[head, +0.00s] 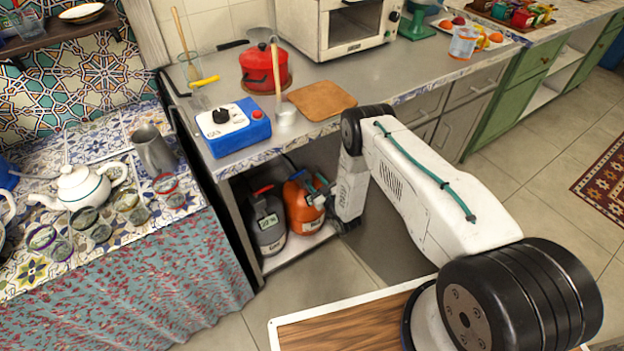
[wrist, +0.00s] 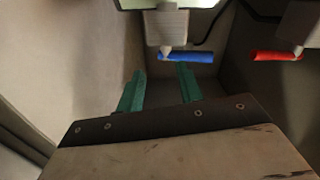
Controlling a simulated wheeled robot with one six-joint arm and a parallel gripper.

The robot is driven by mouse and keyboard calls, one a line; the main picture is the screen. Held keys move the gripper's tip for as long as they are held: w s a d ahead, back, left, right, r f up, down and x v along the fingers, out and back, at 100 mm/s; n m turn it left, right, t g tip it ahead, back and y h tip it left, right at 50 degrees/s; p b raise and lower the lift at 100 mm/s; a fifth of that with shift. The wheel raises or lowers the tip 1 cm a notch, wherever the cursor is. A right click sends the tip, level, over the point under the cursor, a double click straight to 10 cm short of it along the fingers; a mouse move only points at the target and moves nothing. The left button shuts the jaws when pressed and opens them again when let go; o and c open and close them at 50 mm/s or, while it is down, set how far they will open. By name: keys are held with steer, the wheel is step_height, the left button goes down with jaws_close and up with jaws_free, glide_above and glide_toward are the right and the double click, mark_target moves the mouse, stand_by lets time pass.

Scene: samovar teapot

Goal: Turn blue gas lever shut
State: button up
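The blue gas lever (wrist: 186,57) lies crosswise in the wrist view, below a grey valve block (wrist: 166,28). My gripper (wrist: 160,70) is open, with its two teal fingers apart and nothing between them. The blue lever is just beyond the fingertips, reaching past the right finger; whether they touch I cannot tell. A red lever (wrist: 278,57) lies farther right. In the head view, an orange gas bottle (head: 302,208) and a grey gas bottle (head: 268,226) stand under the counter.
The bottles stand in an open cabinet bay under the metal counter (head: 300,85), whose edge is above my wrist. A blue box with a knob (head: 233,127), a red pot (head: 264,68) and a wooden board (head: 322,100) are on the counter.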

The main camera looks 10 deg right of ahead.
steer(key=shift+a+v, duration=0.15)
steer(key=shift+v, duration=0.75)
steer(key=shift+a+v, duration=0.2)
steer(key=shift+v, duration=0.75)
steer(key=shift+s, duration=0.15)
steer(key=v, duration=0.7)
steer(key=shift+s+d, duration=0.15)
steer(key=shift+s, duration=0.2)
steer(key=shift+c, duration=0.4)
